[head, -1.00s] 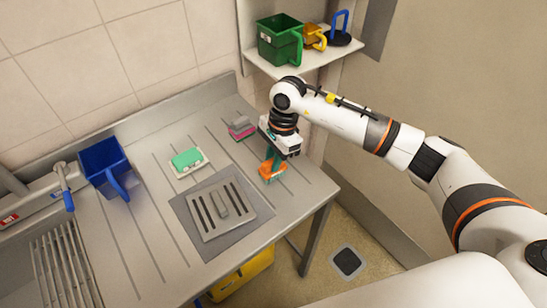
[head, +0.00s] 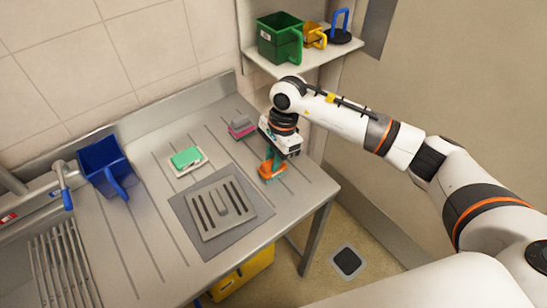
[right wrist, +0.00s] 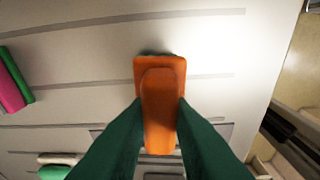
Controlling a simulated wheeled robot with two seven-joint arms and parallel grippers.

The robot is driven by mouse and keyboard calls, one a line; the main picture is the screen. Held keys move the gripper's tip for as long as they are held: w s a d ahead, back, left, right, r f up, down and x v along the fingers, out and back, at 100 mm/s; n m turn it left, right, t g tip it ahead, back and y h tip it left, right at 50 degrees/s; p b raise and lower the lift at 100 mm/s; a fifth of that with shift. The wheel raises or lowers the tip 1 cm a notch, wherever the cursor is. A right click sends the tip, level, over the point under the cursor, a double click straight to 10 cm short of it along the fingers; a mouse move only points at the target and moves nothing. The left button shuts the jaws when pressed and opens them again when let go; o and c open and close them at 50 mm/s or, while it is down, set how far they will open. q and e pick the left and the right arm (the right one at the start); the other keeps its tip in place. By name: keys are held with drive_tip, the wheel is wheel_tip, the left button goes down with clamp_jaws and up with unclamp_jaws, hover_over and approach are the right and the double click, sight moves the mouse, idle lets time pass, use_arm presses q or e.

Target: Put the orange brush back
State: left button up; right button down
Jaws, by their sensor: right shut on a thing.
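The orange brush (head: 268,173) is at the right end of the steel drainboard. My right gripper (head: 273,166) points down at it, with its green fingers on either side. In the right wrist view the fingers (right wrist: 160,110) are shut on the orange brush (right wrist: 160,80), which shows its orange top. I cannot tell whether the brush rests on the steel or is just clear of it. My left gripper is not in view.
A grey slotted plate (head: 219,210) lies in front. A blue jug (head: 104,167) stands left. The upper shelf (head: 322,55) holds a green jug (head: 279,38) and other items.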

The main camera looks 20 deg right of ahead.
drive_tip(key=shift+f, duration=0.15)
drive_tip(key=c, duration=1.2)
unclamp_jaws()
drive_tip(key=b+v, duration=0.2)
drive_tip(key=v, duration=1)
